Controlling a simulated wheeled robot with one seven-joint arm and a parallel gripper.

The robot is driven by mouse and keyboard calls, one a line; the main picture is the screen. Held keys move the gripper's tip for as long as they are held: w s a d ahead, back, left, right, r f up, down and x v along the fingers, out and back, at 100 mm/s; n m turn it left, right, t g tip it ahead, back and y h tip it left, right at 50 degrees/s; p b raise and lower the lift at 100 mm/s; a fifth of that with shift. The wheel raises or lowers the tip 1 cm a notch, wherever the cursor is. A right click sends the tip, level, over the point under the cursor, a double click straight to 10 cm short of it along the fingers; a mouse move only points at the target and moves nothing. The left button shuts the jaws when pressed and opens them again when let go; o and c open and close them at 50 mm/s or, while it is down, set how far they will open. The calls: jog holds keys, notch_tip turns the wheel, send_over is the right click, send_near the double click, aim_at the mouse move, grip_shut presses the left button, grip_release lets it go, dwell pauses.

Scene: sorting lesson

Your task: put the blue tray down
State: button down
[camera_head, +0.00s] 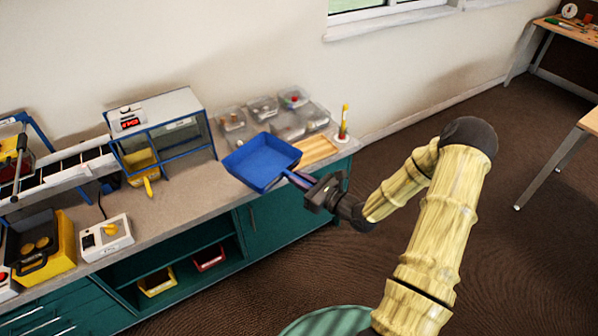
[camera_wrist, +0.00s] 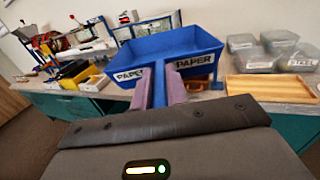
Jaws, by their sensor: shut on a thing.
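The blue tray (camera_head: 262,160) is an open, empty-looking tray with a handle, over the right part of the counter (camera_head: 188,197) near its front edge. In the wrist view the blue tray (camera_wrist: 160,50) is straight ahead, with "PAPER" labels on its near side. My gripper (camera_head: 307,183) is shut on the tray's handle; its fingers (camera_wrist: 160,88) lie along the handle in the wrist view. The tray looks about level. I cannot tell whether its underside touches the counter.
A wooden tray (camera_head: 317,150) lies right of the blue tray, with clear lidded boxes (camera_head: 288,125) behind and a yellow upright item (camera_head: 344,122) at the end. A blue-framed cabinet (camera_head: 168,135) stands to the left. Counter between cabinet and blue tray is bare.

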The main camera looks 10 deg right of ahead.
jog(key=shift+s+f+m+h, duration=0.1)
jog(key=shift+f+m+h, duration=0.2)
jog(key=shift+f+h, duration=0.15)
jog(key=s+f+m+t+h+p, duration=0.1)
jog(key=s+f+m+h+p, duration=0.1)
jog(key=f+h, duration=0.3)
jog(key=s+f+m+t+h+p, duration=0.1)
jog(key=s+f+m+h, duration=0.3)
jog(key=f, duration=0.4)
jog(key=shift+s+a+m+t+h+p, duration=0.15)
jog(key=shift+a+m+t+h+p, duration=0.2)
jog(key=shift+t+h, duration=0.3)
jog(key=shift+d+f, duration=0.1)
